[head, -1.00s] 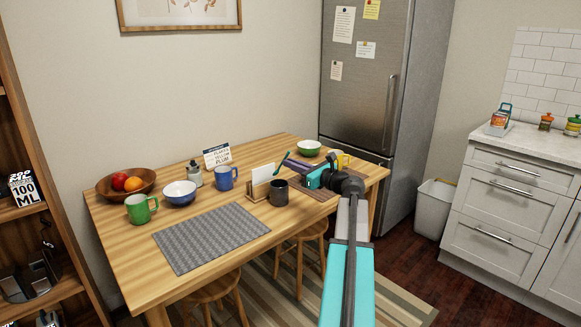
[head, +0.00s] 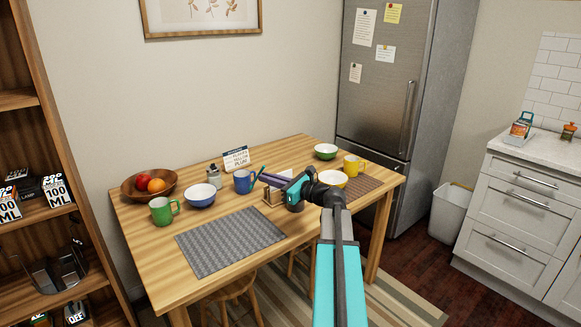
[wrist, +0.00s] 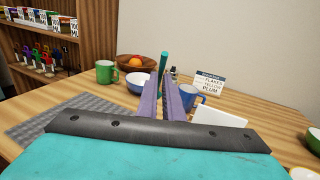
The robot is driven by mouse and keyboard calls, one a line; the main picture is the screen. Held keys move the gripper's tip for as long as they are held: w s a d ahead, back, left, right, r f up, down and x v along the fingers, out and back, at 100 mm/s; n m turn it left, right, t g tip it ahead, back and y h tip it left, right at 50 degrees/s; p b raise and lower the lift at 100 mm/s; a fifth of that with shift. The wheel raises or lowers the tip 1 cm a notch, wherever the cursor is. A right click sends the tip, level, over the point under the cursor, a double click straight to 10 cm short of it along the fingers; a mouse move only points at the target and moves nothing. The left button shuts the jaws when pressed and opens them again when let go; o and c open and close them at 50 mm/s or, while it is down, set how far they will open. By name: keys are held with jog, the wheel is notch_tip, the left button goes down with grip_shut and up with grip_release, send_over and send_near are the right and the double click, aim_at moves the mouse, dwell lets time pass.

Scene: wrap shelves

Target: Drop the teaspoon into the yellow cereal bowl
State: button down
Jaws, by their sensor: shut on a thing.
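The yellow cereal bowl (head: 333,181), white inside, sits on the right of the table, just right of my gripper's wrist and partly hidden by it. My gripper (head: 262,180) points left above the table, its purple fingers shut on the teaspoon (head: 259,172). In the wrist view, the teaspoon's teal end (wrist: 163,60) stands up beyond the fingertips (wrist: 170,85); the rest of it is hidden. The gripper is left of the bowl, not over it, near the blue mug (head: 242,182).
A yellow mug (head: 353,165) and a green bowl (head: 325,151) are near the yellow bowl. A blue bowl (head: 200,196), green mug (head: 162,211) and fruit bowl (head: 133,191) are at left. The grey placemat (head: 225,243) is clear.

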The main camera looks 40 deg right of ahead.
jog(key=a+r+n+g+y+p, duration=0.2)
jog(key=a+p, duration=0.4)
jog(key=a, duration=0.8)
jog(key=s+a+r+n+g+y+p, duration=0.1)
jog(key=a+y+p, duration=0.4)
jog(key=a, duration=0.8)
jog(key=s+a+r+n+g+y+p, duration=0.1)
jog(key=a+r+n+g+y+p, duration=0.2)
jog(key=a+p, duration=0.6)
jog(key=a+r+n, duration=0.1)
jog(key=a+n, duration=0.1)
jog(key=a, duration=0.3)
jog(key=shift+s+a+r+g, duration=0.25)
jog(key=shift+a+r+g, duration=0.1)
jog(key=shift+g, duration=0.05)
jog(key=shift+s, duration=0.1)
